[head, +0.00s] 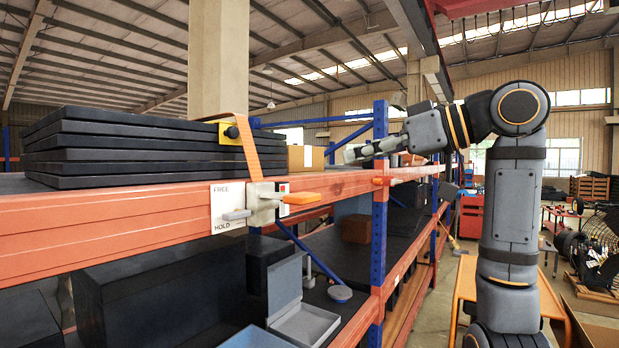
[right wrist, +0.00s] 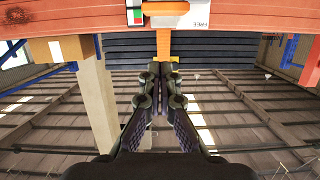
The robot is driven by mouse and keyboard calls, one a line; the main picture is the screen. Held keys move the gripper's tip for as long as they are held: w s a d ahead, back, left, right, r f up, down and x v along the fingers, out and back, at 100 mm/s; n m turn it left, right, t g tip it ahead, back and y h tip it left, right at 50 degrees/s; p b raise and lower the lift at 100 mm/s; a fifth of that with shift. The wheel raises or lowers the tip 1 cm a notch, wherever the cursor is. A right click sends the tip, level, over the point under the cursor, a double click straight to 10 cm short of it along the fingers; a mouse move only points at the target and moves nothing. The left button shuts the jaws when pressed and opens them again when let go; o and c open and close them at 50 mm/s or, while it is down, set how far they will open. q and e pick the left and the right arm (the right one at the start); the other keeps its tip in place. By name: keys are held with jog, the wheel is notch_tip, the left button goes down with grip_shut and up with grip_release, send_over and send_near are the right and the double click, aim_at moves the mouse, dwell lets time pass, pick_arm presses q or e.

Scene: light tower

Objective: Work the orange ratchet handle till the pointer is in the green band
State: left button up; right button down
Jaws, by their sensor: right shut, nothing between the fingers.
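The orange ratchet handle (head: 303,198) sticks out to the right from a pale ratchet body (head: 262,203) on the orange shelf beam. It also shows at the top of the right wrist view (right wrist: 166,7). Behind it is a small gauge (right wrist: 136,16) with red and green patches; its pointer is too small to read. A grey lever (head: 236,214) lies across a white plate (head: 222,193) marked FREE and HOLD. An orange strap (head: 245,135) runs up from the ratchet. My right gripper (head: 350,154) is shut and empty, above and right of the handle, apart from it. My left gripper is out of view.
The strap passes over a stack of dark slabs (head: 110,150) with a yellow corner piece (head: 230,132). A blue upright (head: 379,220) stands right of the ratchet. Below are a grey open box (head: 300,318) and dark boxes (head: 160,290). The space before the beam is clear.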

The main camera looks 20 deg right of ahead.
aim_at(288, 197)
jog(key=w+a+f+p, duration=0.5)
jog(key=p, duration=0.1)
jog(key=shift+w+a+f, duration=0.15)
jog(key=shift+w+a, duration=0.15)
jog(key=shift+w, duration=0.05)
dwell(0.6)
jog(key=shift+a, duration=0.1)
jog(key=shift+w+f, duration=0.1)
